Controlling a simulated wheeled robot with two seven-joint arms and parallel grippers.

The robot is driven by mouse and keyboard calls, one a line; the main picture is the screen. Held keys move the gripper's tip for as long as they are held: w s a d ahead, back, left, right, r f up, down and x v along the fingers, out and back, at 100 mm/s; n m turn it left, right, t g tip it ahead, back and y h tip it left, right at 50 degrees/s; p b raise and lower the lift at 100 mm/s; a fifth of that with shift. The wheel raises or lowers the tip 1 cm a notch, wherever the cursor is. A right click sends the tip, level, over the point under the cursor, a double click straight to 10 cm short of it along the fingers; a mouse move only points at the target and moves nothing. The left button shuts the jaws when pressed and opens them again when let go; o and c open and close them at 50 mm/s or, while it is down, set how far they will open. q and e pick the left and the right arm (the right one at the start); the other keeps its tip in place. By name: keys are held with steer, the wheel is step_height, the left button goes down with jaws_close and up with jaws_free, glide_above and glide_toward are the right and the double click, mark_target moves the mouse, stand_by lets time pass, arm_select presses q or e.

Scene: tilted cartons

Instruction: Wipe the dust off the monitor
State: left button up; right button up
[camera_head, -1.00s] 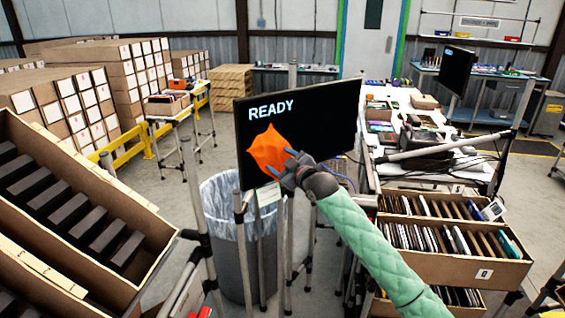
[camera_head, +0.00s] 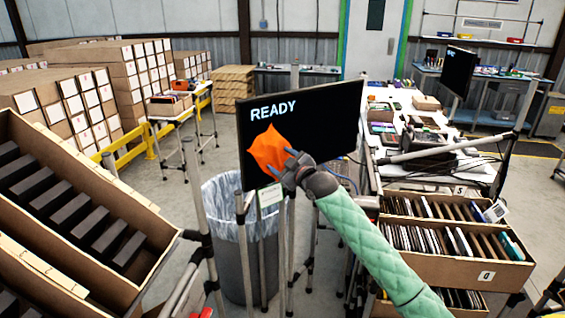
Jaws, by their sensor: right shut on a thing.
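The monitor (camera_head: 325,107) stands in the middle of the view, its black screen showing the word READY at the upper left. My right gripper (camera_head: 287,164) is shut on an orange cloth (camera_head: 268,150). The cloth lies in front of the lower left part of the screen; whether it presses on the glass I cannot tell. The cloth and gripper hide that part of the screen. No dust can be made out at this size. My right arm, in a green quilted sleeve, comes in from the lower right. My left gripper is not in view.
A grey bin (camera_head: 232,262) with a clear liner stands below the monitor among metal posts. A cluttered white table (camera_head: 470,172) is behind on the right. Open floor shows at centre left.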

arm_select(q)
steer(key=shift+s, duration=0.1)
arm_select(e)
steer(key=shift+w+a, duration=0.3)
steer(key=shift+w, duration=0.2)
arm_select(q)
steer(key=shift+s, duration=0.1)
arm_select(e)
steer(key=shift+d, duration=0.1)
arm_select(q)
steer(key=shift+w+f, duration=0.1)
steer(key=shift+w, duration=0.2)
arm_select(e)
steer(key=w+d, duration=0.2)
steer(key=d, duration=0.1)
steer(key=shift+w, duration=0.1)
steer(key=shift+s+a+r, duration=0.1)
steer(key=shift+s+a, duration=0.5)
steer(key=shift+a, duration=0.25)
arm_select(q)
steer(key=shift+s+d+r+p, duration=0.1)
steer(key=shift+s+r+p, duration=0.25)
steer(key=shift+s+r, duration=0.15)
arm_select(e)
steer(key=shift+s+a, duration=0.5)
steer(key=shift+a, duration=0.3)
